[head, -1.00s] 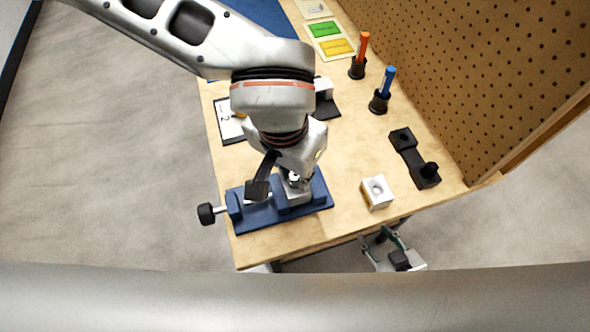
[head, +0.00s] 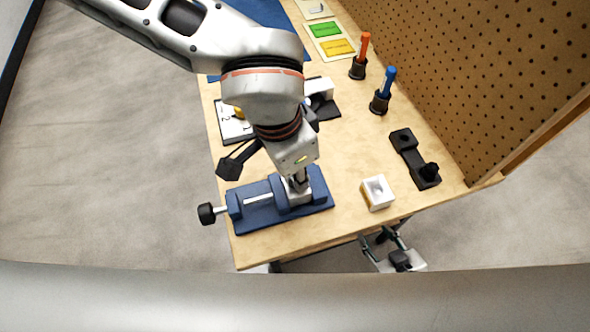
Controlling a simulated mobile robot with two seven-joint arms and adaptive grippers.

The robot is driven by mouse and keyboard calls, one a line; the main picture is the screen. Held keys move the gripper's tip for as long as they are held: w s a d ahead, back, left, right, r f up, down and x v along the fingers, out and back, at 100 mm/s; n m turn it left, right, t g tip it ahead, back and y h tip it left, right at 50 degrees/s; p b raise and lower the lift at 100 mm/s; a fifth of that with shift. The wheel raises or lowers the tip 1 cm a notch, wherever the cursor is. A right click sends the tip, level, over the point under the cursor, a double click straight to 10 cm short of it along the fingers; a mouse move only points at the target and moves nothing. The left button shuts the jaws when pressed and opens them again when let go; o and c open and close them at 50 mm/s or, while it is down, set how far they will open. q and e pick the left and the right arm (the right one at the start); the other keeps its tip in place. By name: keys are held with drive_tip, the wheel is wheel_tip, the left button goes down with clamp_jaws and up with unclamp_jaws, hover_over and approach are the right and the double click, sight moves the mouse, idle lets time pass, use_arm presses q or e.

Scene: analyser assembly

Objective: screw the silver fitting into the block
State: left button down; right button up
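A blue vise (head: 255,207) with a black knob sits at the near left of the table, with a small silver block (head: 300,197) in its jaws. My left gripper (head: 299,182) points down right over this block, its fingertips at the block's top. The silver fitting cannot be made out apart from the fingers, and my wrist hides part of this spot. Whether the fingers grip it is unclear. My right gripper (head: 382,240) is beyond the table's near edge at lower right, its fingers apart and nothing visible between them.
A pale block with a hole (head: 377,193) lies right of the vise. A black fixture (head: 414,160) is by the pegboard (head: 460,80). An orange pen (head: 363,47) and a blue pen (head: 387,83) stand in holders. Bare table (head: 345,155) lies between.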

use_arm(q)
drive_tip(key=shift+m+g, duration=0.3)
drive_tip(key=shift+m, duration=1.7)
drive_tip(key=c, duration=1.8)
unclamp_jaws()
drive_tip(key=shift+o, duration=0.2)
drive_tip(key=o, duration=0.6)
drive_tip(key=shift+c, duration=0.2)
